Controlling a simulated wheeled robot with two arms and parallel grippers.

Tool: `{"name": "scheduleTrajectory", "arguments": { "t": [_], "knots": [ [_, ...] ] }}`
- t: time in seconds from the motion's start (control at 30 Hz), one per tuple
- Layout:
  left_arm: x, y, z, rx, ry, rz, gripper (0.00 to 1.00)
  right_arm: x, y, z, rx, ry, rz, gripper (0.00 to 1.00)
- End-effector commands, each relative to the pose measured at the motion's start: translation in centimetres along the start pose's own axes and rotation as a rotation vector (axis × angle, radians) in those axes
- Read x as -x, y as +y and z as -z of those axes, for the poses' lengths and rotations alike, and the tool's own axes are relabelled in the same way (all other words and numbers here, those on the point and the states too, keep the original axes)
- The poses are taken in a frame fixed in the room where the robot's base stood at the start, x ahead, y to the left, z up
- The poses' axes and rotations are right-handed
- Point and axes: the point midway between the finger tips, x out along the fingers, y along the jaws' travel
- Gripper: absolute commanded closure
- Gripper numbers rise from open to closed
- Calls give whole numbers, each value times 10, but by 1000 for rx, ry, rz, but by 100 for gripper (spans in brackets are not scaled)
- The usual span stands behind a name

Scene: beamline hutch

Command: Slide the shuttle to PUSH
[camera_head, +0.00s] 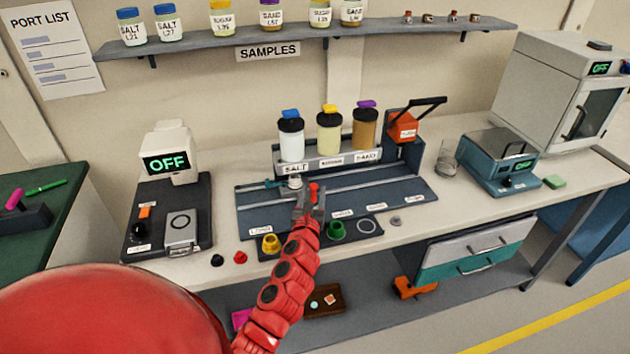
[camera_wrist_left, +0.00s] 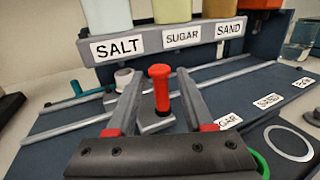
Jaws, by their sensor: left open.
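The shuttle (camera_wrist_left: 150,121) is a small grey carriage on the two rails of the dark blue dispensing bench (camera_head: 420,186). It carries a white cup (camera_wrist_left: 124,76) and an upright red handle (camera_wrist_left: 160,90), which also shows in the head view (camera_head: 314,188). It stands toward the left part of the rails, near the SALT label (camera_head: 296,169). My left gripper (camera_head: 309,203) is open, its fingers on either side of the red handle in the left wrist view (camera_wrist_left: 160,74). Contact cannot be told. The fingers hide part of the shuttle. My right gripper is out of view.
Three capped hoppers (camera_head: 329,132) stand behind the rails. An orange block with a black lever (camera_head: 402,127) is at right. Yellow (camera_head: 271,243) and green (camera_head: 336,230) cups stand in front. A scale (camera_head: 167,217) is left. Most front labels are too small to read.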

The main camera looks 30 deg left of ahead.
Motion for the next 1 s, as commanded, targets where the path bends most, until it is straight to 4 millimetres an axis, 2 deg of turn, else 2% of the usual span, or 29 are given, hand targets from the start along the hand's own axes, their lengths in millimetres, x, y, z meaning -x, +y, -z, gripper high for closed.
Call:
{"name": "scheduleTrajectory", "arguments": {
  "t": [0.1, 0.3, 0.7, 0.77, 1.0],
  "knots": [
    [-20, 0, -2, 3, 1, -2, 48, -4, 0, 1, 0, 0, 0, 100],
    [-41, 1, 0, 2, 1, -4, 48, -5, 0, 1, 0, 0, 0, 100],
    [-46, 0, 1, -1, 2, 0, 48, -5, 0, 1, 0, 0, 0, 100],
    [-46, 0, 1, -1, 2, 0, 57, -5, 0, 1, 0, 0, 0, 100],
    [-46, 0, 1, 0, 2, 0, 100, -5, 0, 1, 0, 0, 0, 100]
  ]
}}
